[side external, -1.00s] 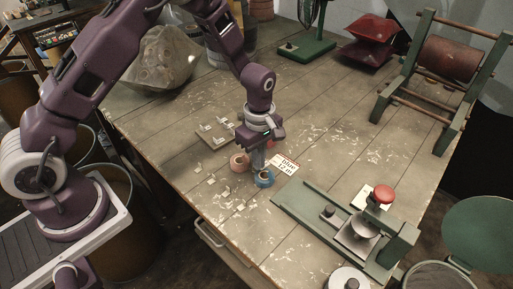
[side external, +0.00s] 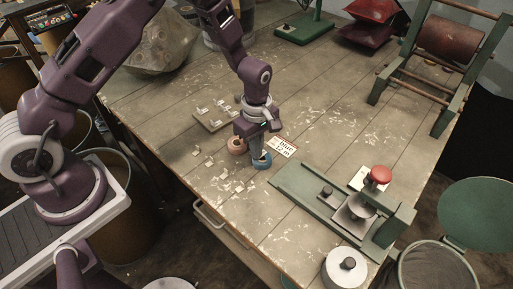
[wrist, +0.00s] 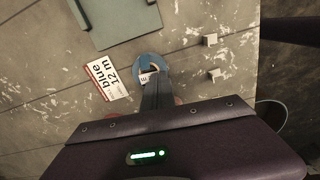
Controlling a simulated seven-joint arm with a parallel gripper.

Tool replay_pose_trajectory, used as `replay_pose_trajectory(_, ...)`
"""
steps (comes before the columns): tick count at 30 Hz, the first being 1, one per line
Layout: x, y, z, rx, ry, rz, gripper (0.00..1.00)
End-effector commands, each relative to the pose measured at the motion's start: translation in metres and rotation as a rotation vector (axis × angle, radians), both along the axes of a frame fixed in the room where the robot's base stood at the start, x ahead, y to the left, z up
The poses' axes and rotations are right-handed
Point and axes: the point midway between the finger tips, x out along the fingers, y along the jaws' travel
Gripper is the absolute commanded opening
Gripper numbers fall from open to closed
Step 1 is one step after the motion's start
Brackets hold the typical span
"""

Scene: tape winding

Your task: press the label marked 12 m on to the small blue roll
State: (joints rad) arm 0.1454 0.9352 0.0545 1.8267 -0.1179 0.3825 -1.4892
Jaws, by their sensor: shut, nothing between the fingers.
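The small blue roll (side external: 262,163) lies flat on the bench, and in the wrist view (wrist: 147,62) it shows as a ring. A small white label (wrist: 148,78) with a visible "m" is at the roll, right by my fingertips; its number is hidden or too small to read. My gripper (side external: 260,155) is shut and points down at the blue roll, its fingertips at or just above it. The fingers hide part of the roll, and I cannot tell whether they touch the label. A card reading "blue 12 m" (wrist: 107,78) lies beside the roll.
A pinkish roll (side external: 237,146) sits close by the blue one. A board with small pale blocks (side external: 213,117) and several loose pale pieces (side external: 205,165) lie to the left. A green press with a red knob (side external: 378,175) stands right; bench between is mostly clear.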

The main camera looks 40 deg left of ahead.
Motion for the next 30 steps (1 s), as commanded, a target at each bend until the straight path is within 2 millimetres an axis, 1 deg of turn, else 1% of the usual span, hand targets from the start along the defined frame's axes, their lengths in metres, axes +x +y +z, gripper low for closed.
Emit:
replay_pose_trajectory(16, 0.0001, 0.0, -0.006, 0.0, 0.0, 0.0, 0.0)
replay_pose_trajectory(30, -0.0001, -0.0001, -0.0073, 0.0, 0.0, -0.001, 0.0)
